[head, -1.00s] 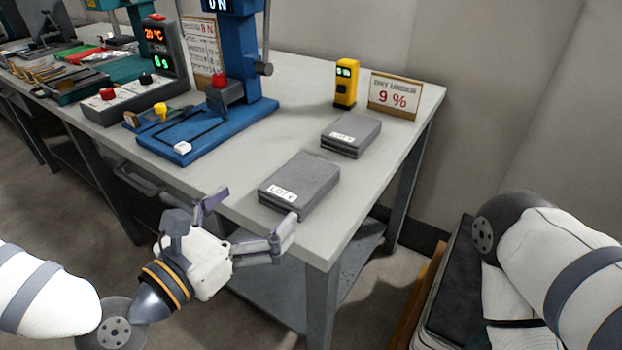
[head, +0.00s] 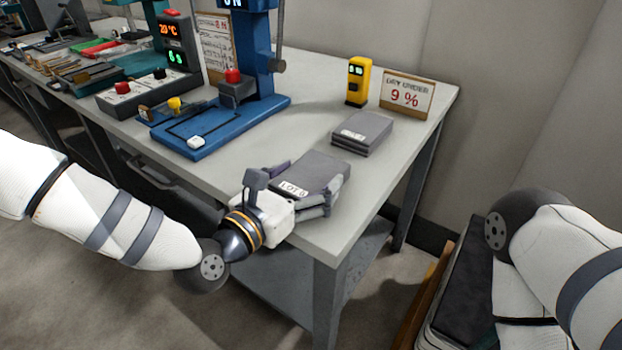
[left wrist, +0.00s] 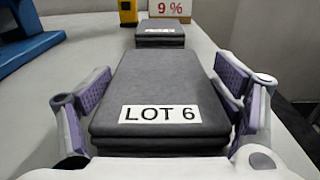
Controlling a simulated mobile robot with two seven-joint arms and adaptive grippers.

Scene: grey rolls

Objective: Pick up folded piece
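The nearer grey folded piece (head: 312,172) lies on the table with a white label. In the left wrist view this folded piece (left wrist: 160,85) fills the middle and its label reads LOT 6. My left gripper (head: 305,190) is at its front end, with one finger along each side. In the left wrist view the left gripper (left wrist: 160,105) is open around the piece, with a visible gap on the left side; the right finger is very close to its edge. A second grey folded piece (head: 362,131) lies farther back, also labelled. My right gripper is not in view.
A yellow meter (head: 358,82) and a sign (head: 406,97) reading 9 % stand at the table's back right. A blue press (head: 215,125) stands to the left. The grey table (head: 375,210) is clear around the pieces. A dark stack (head: 462,290) is on the right.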

